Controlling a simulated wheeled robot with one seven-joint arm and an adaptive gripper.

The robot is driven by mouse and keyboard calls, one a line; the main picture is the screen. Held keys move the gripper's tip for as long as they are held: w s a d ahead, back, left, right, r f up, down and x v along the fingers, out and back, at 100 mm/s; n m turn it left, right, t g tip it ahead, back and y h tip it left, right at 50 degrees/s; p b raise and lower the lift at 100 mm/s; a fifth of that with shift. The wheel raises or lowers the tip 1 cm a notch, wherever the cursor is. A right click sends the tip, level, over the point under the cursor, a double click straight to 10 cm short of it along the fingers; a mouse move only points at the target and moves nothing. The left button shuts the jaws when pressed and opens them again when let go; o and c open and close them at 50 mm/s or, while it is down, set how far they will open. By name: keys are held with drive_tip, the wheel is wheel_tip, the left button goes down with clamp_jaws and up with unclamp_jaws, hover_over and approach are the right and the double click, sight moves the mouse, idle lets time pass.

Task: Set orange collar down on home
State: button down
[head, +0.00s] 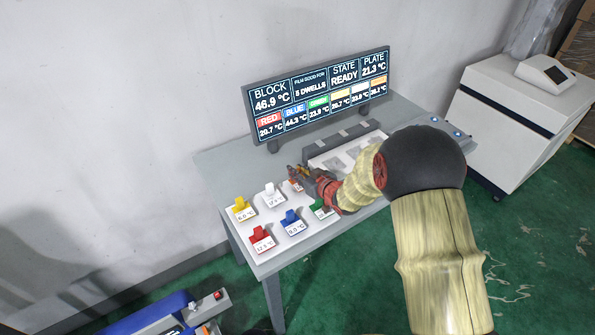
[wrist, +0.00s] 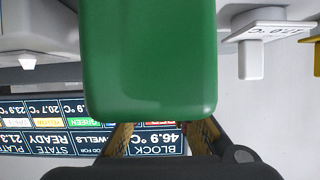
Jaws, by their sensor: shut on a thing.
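The orange collar (head: 295,186) shows only in small part in the head view, at my gripper's tips. It is at the right end of the back row of collars on the table. My gripper (head: 298,174) reaches in from the right, low over the table, and is shut on it. In the wrist view, the fingers of my gripper (wrist: 162,135) show only in part behind a large green collar (wrist: 150,60), which hides the tips and the orange collar. The home spot under the orange collar is hidden, and I cannot tell whether the collar touches it.
The green collar (head: 320,209) stands close in front of my gripper. Yellow (head: 241,209), white (head: 269,195), red (head: 262,239) and blue (head: 292,223) collars stand to the left. A display (head: 320,92) rises behind. A pale block with slots (head: 343,150) lies to the right.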

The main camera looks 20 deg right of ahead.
drive_tip(key=shift+f, duration=0.35)
drive_tip(key=c, duration=1.6)
unclamp_jaws()
drive_tip(key=v, duration=1.2)
